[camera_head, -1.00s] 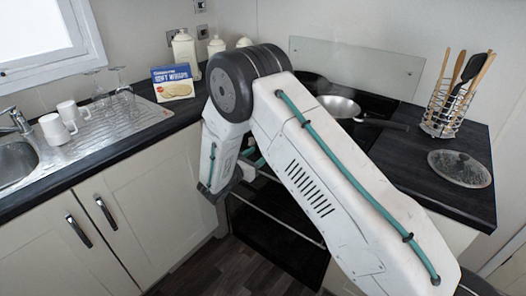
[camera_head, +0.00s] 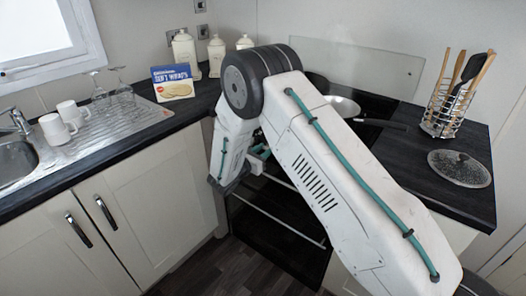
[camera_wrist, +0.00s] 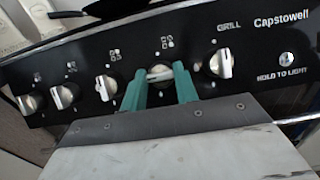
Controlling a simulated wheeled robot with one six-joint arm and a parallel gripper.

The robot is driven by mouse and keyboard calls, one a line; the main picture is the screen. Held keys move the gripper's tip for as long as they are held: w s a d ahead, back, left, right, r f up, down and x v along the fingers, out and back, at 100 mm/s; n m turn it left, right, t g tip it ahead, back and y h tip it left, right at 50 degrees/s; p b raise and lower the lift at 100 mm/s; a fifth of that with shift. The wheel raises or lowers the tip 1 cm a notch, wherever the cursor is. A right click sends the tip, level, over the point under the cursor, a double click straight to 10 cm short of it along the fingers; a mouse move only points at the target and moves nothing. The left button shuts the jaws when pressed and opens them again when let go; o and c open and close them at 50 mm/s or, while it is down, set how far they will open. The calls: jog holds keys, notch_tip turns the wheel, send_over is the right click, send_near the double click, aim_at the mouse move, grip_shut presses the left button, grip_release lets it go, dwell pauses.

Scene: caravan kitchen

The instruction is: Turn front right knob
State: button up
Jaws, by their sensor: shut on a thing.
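The black cooker panel (camera_wrist: 262,50) carries a row of several silver knobs in the wrist view. My gripper (camera_wrist: 160,74) has its two teal fingers on either side of one silver knob (camera_wrist: 158,72), just left of the knob marked GRILL (camera_wrist: 221,63), and is shut on it. A small burner mark sits above the gripped knob, too small to read surely. In the head view my arm hides the panel and knobs; part of my gripper (camera_head: 257,157) shows in front of the cooker.
Other knobs stand to the left, the nearest being a silver knob (camera_wrist: 105,87). A pan (camera_head: 343,106) is on the hob. A utensil rack (camera_head: 448,113) and a glass lid (camera_head: 460,167) are on the right worktop. The oven front (camera_head: 275,225) is below.

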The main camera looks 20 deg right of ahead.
jog(key=shift+m, duration=0.4)
jog(key=m+g, duration=0.1)
jog(key=m, duration=0.1)
jog(key=m+g+h, duration=0.1)
jog(key=m, duration=0.1)
jog(key=shift+a+m+g, duration=0.1)
jog(key=shift+m+g, duration=0.2)
jog(key=shift+m, duration=0.1)
jog(key=m+g, duration=0.1)
jog(key=m, duration=0.1)
jog(key=m+g, duration=0.1)
jog(key=m, duration=0.2)
jog(key=shift+w+m+g, duration=0.15)
jog(key=shift+m+g, duration=0.15)
jog(key=m+g, duration=0.1)
jog(key=m, duration=0.1)
jog(key=m+g, duration=0.1)
jog(key=m, duration=0.2)
jog(key=shift+r+y, duration=0.1)
jog(key=shift+y, duration=0.2)
jog(key=shift+r+m+g+y, duration=0.1)
jog(key=shift+m+g+y, duration=0.25)
jog(key=shift+m, duration=0.85)
jog(key=shift+m+g+y, duration=0.25)
jog(key=shift+m+y, duration=0.2)
jog(key=shift+m, duration=0.75)
jog(key=o, duration=1)
jog(key=shift+c, duration=0.2)
jog(key=shift+w, duration=0.1)
